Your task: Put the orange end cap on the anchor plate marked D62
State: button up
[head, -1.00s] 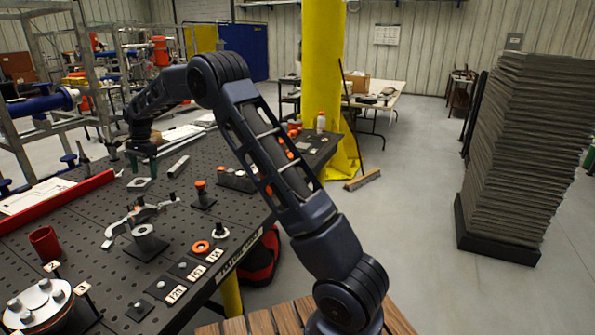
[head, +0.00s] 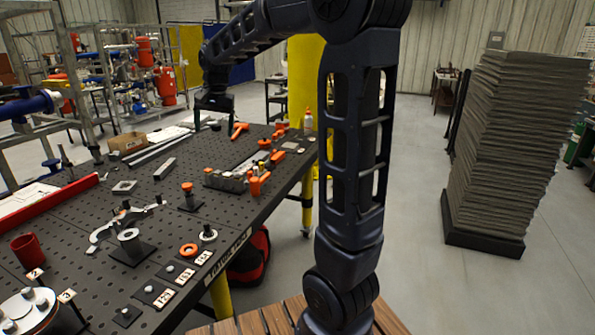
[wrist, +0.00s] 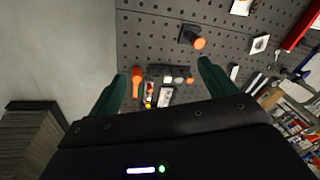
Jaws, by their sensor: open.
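An orange ring-like piece (head: 188,250) lies near the front edge of the black table; I cannot tell whether it is the end cap. An orange-topped post (head: 187,188) stands on a small plate farther back and shows in the wrist view (wrist: 199,43). Small dark plates with pale studs (head: 171,269) stand in a row behind three white labels (head: 184,278). The label text is too small to read surely, so I cannot pick out D62. My gripper (head: 213,122) is over the far part of the table. In the wrist view its green fingers (wrist: 160,88) are apart, with nothing held.
A block of grey and orange parts (head: 228,180) sits near the table's right edge, with an orange tool (head: 238,130) beyond. Stacked grey sheets (head: 510,150) stand right.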

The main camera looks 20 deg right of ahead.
jog(key=s+d+f+n+t, duration=0.1)
jog(key=s+d+f, duration=0.1)
jog(key=s+d, duration=0.3)
jog(key=s+d+f+n+h, duration=0.1)
jog(key=s+d, duration=0.5)
jog(key=s, duration=0.7)
jog(key=s+d+f+n+t, duration=0.1)
jog(key=s+d+f+n, duration=0.1)
jog(key=s+d, duration=0.4)
jog(key=s+f, duration=0.1)
jog(key=s, duration=0.3)
jog(key=shift+t, duration=0.3)
jog(key=shift+f, duration=0.1)
